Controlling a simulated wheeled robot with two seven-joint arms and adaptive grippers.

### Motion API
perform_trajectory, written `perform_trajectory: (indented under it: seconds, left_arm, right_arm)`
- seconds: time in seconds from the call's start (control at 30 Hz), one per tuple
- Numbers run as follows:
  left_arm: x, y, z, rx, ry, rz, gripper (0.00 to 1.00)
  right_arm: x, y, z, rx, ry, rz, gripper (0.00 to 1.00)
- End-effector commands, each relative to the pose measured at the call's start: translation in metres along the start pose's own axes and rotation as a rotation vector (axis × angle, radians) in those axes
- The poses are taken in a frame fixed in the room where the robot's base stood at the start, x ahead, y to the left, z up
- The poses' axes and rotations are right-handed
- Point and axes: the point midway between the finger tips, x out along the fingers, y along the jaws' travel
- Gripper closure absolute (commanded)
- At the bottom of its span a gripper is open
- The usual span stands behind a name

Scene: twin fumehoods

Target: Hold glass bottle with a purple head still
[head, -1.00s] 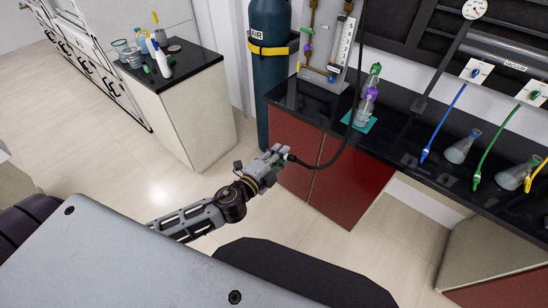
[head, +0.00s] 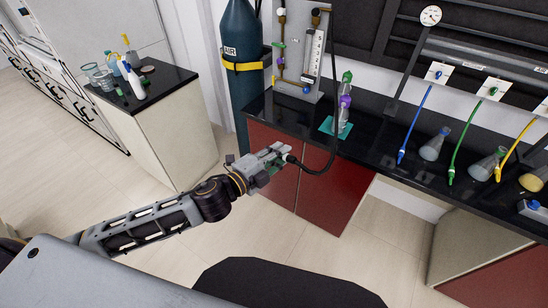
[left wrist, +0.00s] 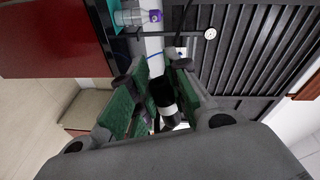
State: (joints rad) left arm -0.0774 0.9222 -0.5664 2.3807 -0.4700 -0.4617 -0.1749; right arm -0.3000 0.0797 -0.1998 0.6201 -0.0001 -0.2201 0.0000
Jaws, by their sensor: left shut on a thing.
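The glass bottle with a purple head (head: 344,112) stands upright on a teal mat (head: 327,127) on the black bench. A green part shows at its top. My left gripper (head: 284,154) is in front of the red cabinet, lower than the bottle and to its left, apart from it. It is shut on the black end of a hose (head: 323,167). The left wrist view shows this black end (left wrist: 162,95) between the green finger pads, and the bottle (left wrist: 133,17) beyond, near the top edge. My right gripper is not in view.
The hose loops up past the bottle to the gauge panel (head: 293,60). A blue air cylinder (head: 238,105) stands left of the bench. Flasks (head: 432,148) and coloured hoses (head: 411,130) are to the right. A side counter (head: 165,90) holds several bottles. The floor between is clear.

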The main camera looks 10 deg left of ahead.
Motion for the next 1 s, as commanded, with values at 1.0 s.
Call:
perform_trajectory:
  seconds: [1.0]
  left_arm:
    - [0.011, -0.045, -0.046, 0.018, 0.168, 0.041, 1.00]
  right_arm:
    - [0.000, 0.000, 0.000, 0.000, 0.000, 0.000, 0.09]
